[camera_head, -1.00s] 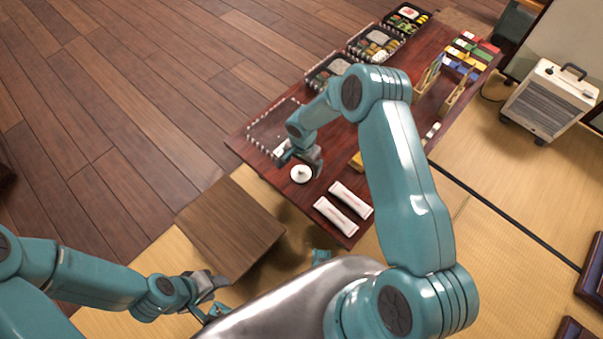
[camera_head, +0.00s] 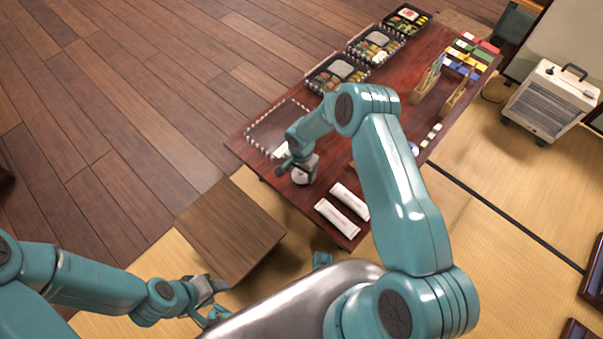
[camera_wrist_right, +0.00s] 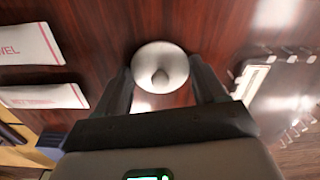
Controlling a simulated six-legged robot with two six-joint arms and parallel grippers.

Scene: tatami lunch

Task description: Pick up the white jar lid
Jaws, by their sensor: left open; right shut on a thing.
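The white jar lid (camera_wrist_right: 160,62) is round with a small knob, and lies over the dark red table top in the right wrist view. In the head view the white lid (camera_head: 299,178) shows partly below my right gripper (camera_head: 296,170). My right gripper (camera_wrist_right: 160,78) has one finger on each side of the lid and is shut on it. I cannot tell whether the lid is clear of the table. My left gripper (camera_head: 217,300) is open and empty, low at the lower left beside the wooden board.
Two white towel packets (camera_head: 337,218) lie close to the lid on the low table (camera_head: 270,185). Wooden racks (camera_head: 425,82) stand farther right. A square wooden board (camera_head: 228,228) is at the near left.

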